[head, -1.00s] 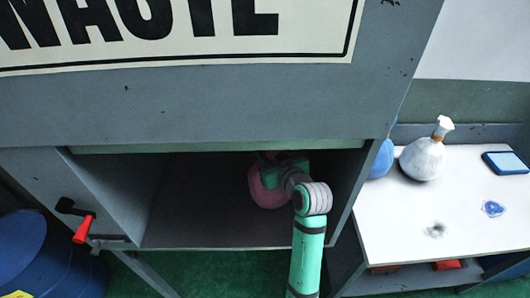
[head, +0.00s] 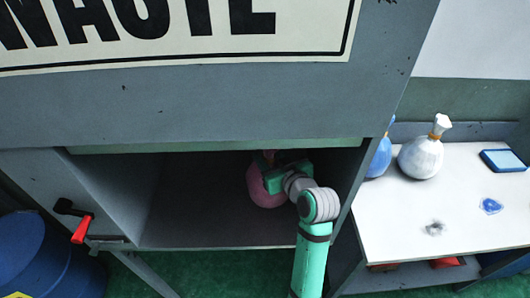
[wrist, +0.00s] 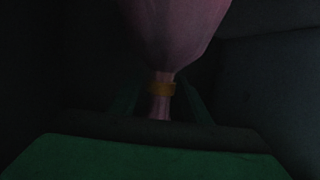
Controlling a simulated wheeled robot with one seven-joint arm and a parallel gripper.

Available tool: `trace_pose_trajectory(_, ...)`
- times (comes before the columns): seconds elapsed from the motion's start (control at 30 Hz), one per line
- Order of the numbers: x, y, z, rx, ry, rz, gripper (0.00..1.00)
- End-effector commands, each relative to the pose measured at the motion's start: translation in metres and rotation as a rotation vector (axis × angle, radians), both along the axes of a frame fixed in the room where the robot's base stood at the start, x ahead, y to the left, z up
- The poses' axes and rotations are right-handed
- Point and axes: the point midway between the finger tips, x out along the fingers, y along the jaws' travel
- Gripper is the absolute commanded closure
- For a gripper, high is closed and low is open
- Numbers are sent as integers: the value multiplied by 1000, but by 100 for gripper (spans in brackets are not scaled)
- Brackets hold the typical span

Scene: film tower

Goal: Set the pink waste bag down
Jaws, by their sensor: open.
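The pink waste bag (head: 261,190) is inside the open compartment under the waste sign, near its right side. Its tied neck points up in the head view; whether its underside touches the floor is hard to tell. My green gripper (head: 270,172) is at the bag's neck, reaching in from the front right. In the wrist view, the bag (wrist: 178,30) fills the top, with an orange band on its neck. The dark fingers of my gripper (wrist: 160,100) stand open on either side of the neck; any contact is too dark to see.
The compartment floor (head: 200,225) is clear left of the bag. A red-handled lever (head: 82,229) and blue drum (head: 40,255) are at left. The white table (head: 400,215) at right holds a white bag (head: 421,157), a blue bag (head: 380,158) and a blue-edged tray (head: 504,161).

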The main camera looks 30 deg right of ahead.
Motion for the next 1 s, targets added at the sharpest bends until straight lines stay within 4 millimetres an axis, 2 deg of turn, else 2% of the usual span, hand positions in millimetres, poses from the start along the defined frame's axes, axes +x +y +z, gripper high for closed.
trace_pose_trajectory(0.2, -44, 6, 14, -1, -1, -4, 57)
trace_pose_trajectory(0.4, -72, 10, 23, -1, -1, -3, 57)
trace_pose_trajectory(0.6, -85, 12, 26, 0, 0, -1, 57)
trace_pose_trajectory(1.0, -86, 12, 26, 0, 1, -1, 57)
